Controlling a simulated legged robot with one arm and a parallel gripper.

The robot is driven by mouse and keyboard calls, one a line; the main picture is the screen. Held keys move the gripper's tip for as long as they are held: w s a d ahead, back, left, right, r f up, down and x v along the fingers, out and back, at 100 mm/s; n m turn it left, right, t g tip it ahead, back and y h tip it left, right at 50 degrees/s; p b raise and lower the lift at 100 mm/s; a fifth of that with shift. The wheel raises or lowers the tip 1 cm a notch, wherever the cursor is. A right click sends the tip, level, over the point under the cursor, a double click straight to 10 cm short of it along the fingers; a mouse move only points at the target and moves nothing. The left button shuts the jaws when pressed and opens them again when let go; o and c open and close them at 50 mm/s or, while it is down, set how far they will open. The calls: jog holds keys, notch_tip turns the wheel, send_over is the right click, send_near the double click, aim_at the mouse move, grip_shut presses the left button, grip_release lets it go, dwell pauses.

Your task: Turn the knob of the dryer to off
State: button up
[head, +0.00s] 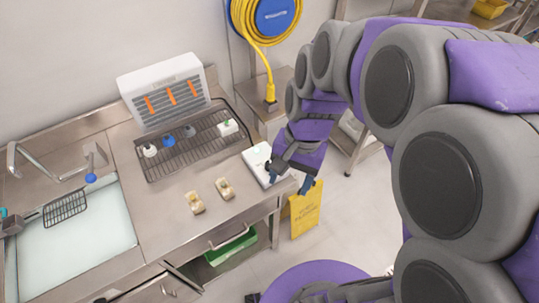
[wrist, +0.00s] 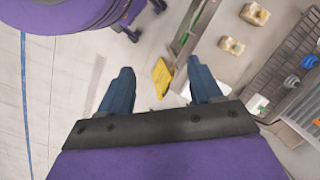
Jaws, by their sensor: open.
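The dryer (head: 152,83) looks to be the white box with glowing orange bars at the back of the steel counter. Part of it shows at the right edge of the wrist view (wrist: 306,118). I cannot make out a knob on its face. My gripper (head: 291,180) is open and empty beside this unit, near the counter edge. Its two blue fingers are apart in the wrist view (wrist: 160,68).
A wire rack (head: 185,145) with small white and blue pieces stands before the dryer. Two beige blocks (head: 195,202) lie on the counter. A sink (head: 75,240) is at left. A yellow floor sign (head: 307,210) stands below the gripper. Open floor lies right of the counter.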

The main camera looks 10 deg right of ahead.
jog(key=w+d+f+m+t+y+b, duration=0.1)
jog(key=w+d+f+m, duration=0.2)
jog(key=w, duration=0.4)
jog(key=w+d+f+m+y, duration=0.1)
jog(key=w+d+f+m, duration=0.15)
jog(key=w+m, duration=0.3)
jog(key=w+d+f+m+t+y+b, duration=0.1)
jog(key=w+d+f+m, duration=0.2)
jog(key=w, duration=0.4)
jog(key=shift+m+h, duration=0.3)
jog(key=shift+m, duration=0.15)
jog(key=b+x, duration=0.1)
jog(key=x, duration=0.4)
jog(key=b+x, duration=0.1)
jog(key=x, duration=0.5)
jog(key=a+b+x, duration=0.1)
jog(key=x, duration=0.4)
jog(key=shift+w, duration=0.2)
jog(key=c, duration=1)
jog(key=shift+r, duration=0.1)
jog(key=shift+c, duration=0.2)
